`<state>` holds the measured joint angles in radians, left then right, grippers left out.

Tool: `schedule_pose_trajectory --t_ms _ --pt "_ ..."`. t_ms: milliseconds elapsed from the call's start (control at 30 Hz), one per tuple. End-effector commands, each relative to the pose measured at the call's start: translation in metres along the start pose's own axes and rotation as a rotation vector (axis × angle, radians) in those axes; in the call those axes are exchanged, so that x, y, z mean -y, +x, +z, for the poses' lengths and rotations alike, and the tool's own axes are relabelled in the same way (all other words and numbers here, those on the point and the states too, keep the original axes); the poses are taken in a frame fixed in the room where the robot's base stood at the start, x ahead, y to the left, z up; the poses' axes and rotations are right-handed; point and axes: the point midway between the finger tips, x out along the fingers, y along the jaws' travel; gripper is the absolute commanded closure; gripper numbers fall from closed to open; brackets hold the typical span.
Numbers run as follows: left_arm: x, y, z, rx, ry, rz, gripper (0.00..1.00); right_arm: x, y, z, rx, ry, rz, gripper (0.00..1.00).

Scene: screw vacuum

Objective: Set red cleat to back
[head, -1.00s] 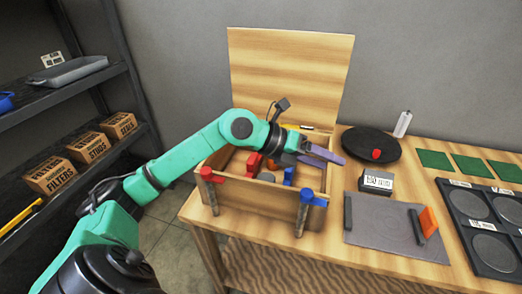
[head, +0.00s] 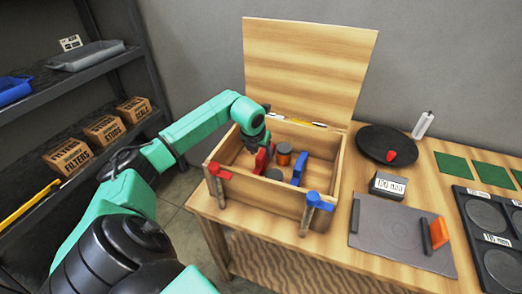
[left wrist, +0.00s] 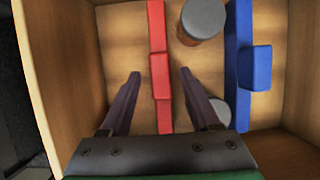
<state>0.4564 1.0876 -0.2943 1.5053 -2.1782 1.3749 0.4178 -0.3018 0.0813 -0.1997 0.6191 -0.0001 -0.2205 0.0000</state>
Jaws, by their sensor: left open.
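The red cleat (left wrist: 158,60) is a long red bar with a raised middle block, lying inside the open wooden box (head: 252,196). It also shows in the head view (head: 262,161), partly hidden by my arm. My left gripper (left wrist: 160,74) is open over the red cleat, with one dark finger on each side of it in the left wrist view. I cannot tell how low the fingers reach beside it. In the head view my left gripper (head: 264,147) is inside the box, its fingers mostly hidden. My right gripper is out of view.
A matching blue cleat (left wrist: 237,65) lies to the right in the box, with grey cylinders (left wrist: 203,18) between. An orange-and-dark cylinder (head: 284,155) stands behind. Red (head: 219,171) and blue (head: 317,201) clamps sit at the front wall. The lid (head: 310,70) stands open.

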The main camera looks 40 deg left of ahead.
Motion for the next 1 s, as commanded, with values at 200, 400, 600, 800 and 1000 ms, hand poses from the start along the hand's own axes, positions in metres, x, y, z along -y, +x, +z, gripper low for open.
schedule_pose_trajectory --t_ms 200,400,600,800,1000 --pt "0.0000 0.0077 -0.0005 0.000 0.002 0.001 0.38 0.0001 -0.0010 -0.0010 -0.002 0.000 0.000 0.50" --pt "0.0002 0.0073 -0.0005 0.000 0.002 0.001 0.76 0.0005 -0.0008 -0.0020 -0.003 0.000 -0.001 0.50" --pt "0.0003 0.0069 -0.0004 0.000 0.002 0.000 1.00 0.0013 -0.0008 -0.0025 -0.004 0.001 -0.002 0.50" --pt "0.0004 0.0066 -0.0003 0.000 0.002 0.000 1.00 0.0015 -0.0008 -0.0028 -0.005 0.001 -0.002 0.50" --pt "0.0005 0.0064 -0.0002 0.000 0.002 -0.001 1.00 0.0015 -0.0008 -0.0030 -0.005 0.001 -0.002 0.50"
